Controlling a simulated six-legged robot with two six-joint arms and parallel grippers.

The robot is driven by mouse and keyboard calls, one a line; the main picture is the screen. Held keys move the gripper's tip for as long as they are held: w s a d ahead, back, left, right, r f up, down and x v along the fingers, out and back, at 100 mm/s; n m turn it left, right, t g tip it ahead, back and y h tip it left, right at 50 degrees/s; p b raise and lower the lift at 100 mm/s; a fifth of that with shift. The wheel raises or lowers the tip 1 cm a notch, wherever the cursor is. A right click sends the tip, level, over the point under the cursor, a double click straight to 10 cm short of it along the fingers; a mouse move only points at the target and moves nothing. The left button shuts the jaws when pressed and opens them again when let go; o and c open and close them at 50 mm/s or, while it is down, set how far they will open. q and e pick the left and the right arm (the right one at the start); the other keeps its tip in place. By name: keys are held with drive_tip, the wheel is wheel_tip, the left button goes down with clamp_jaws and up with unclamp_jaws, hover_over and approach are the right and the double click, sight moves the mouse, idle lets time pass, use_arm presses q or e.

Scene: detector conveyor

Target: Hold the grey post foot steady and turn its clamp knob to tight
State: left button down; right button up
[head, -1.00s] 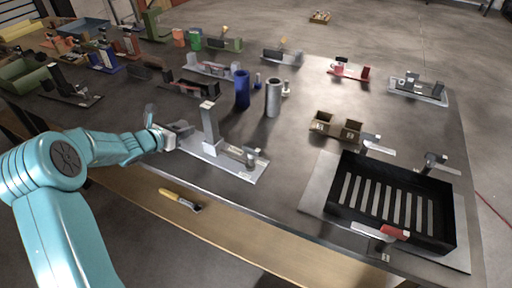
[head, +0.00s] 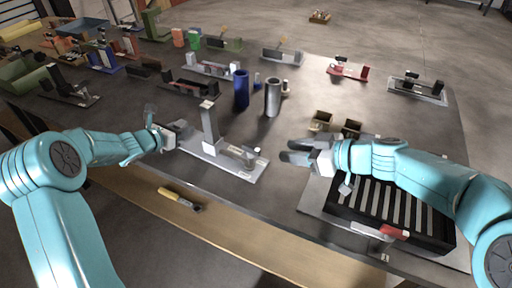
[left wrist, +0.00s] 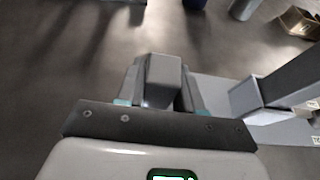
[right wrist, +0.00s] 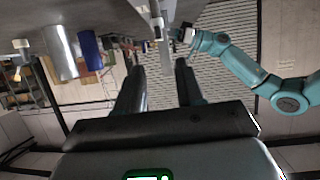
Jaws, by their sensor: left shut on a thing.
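The grey post foot (head: 229,162) is a light grey plate with an upright post, near the table's front edge in the head view. A small clamp with its knob (head: 249,153) sits at the plate's right end; how tight it is cannot be told. My left gripper (head: 172,137) is shut at the plate's left end, on a dark grey block (left wrist: 163,75) that shows between its fingers in the left wrist view. My right gripper (head: 287,150) is open and empty, right of the clamp and apart from it, fingers pointing left. Its spread fingers fill the middle of the right wrist view (right wrist: 158,85).
A black slotted tray (head: 430,232) lies under my right arm. Brown open boxes (head: 321,119) stand behind my right gripper. A blue cylinder (head: 242,90) and a silver cylinder (head: 272,97) stand behind the post. A yellow-handled tool (head: 178,197) lies in front.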

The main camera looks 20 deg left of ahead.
sight(253, 148)
drive_tip(key=x, duration=1.1)
drive_tip(key=shift+s+a+f, duration=0.1)
drive_tip(key=shift+a+f, duration=0.1)
clamp_jaws()
